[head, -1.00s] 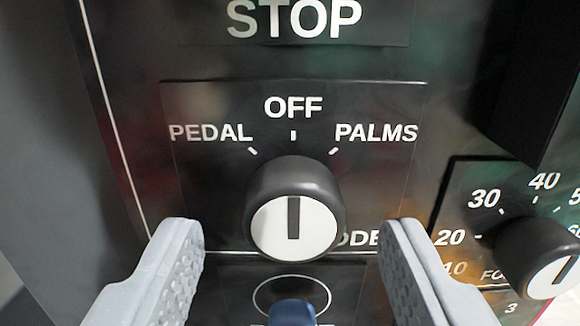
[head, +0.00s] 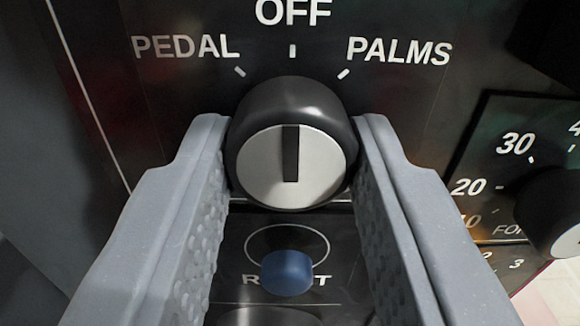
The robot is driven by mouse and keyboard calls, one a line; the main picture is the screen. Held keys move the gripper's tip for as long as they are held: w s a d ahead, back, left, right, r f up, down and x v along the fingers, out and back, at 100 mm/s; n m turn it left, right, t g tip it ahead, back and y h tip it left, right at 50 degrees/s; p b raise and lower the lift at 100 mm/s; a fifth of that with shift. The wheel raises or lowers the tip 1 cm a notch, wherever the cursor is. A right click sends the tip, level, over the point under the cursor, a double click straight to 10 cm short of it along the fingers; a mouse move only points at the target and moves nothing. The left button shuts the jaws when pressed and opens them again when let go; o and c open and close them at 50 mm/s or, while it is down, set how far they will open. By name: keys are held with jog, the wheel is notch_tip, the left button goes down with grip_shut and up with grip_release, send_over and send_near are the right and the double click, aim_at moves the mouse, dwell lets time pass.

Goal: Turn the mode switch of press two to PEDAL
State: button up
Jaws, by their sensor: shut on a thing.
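The mode switch (head: 262,170) is a round black knob with a white face and a dark pointer line, in the middle of the head view. Its pointer line stands upright, in line with the OFF mark (head: 292,50). The PEDAL label (head: 186,47) is at the upper left of the knob and the PALMS label (head: 400,51) at the upper right. My gripper (head: 291,150) is shut on the knob, one grey finger on its left side and one on its right.
A blue button (head: 287,273) sits just below the knob, between my fingers, with a partly covered label. Another dial (head: 550,215) with a number scale is at the right. The panel's left edge has a thin white line.

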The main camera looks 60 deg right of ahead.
jog(key=n+b, duration=0.1)
jog(key=n, duration=0.3)
jog(key=shift+r, duration=0.1)
jog(key=n, duration=0.4)
jog(key=shift+s+r+n, duration=0.1)
jog(key=shift+n, duration=0.2)
jog(key=shift+a, duration=0.1)
dwell(0.4)
jog(key=o, duration=1)
jog(key=shift+c, duration=0.2)
jog(key=v, duration=1.3)
jog(key=shift+a+b, duration=0.3)
jog(key=shift+b, duration=0.15)
